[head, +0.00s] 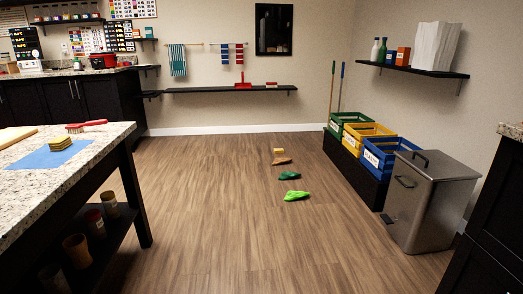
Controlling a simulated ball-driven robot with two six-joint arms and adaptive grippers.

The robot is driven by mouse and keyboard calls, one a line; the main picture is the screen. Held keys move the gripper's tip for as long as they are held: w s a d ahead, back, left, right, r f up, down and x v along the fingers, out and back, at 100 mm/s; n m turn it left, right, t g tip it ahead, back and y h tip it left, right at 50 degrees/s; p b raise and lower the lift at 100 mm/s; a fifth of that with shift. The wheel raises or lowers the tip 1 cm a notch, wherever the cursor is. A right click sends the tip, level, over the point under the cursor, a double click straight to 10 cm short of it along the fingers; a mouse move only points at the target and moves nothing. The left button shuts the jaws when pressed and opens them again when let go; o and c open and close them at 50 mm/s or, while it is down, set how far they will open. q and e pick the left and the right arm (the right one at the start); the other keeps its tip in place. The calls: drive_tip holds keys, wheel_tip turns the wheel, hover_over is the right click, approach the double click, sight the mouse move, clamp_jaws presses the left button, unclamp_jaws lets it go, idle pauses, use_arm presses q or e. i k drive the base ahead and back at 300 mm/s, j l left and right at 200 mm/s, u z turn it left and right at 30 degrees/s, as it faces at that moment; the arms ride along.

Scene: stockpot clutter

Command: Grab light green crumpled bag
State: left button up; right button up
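The light green crumpled bag (297,195) lies on the wooden floor, right of the middle of the head view. A darker green crumpled item (289,176) lies just behind it, apart from it. A brown item (281,161) and a small yellowish block (279,151) lie farther back in the same row. Neither of my grippers shows in the head view, so nothing of their state can be seen.
Green (355,118), yellow (369,130) and blue (391,149) crates stand on a black bench at the right. A metal bin (432,205) stands in front of them. A granite-topped table (108,136) is at the left. The floor between is open.

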sight(292, 195)
drive_tip(key=i, duration=2.5)
drive_tip(key=i+z, duration=0.15)
drive_tip(key=i, duration=0.25)
drive_tip(key=i+j+z, duration=0.15)
drive_tip(key=i, duration=0.3)
drive_tip(key=i+j+z, duration=0.2)
drive_tip(key=i, duration=0.2)
drive_tip(key=i+j+z, duration=0.15)
drive_tip(key=i, duration=0.25)
drive_tip(key=i+j+z, duration=0.5)
drive_tip(key=i, duration=0.2)
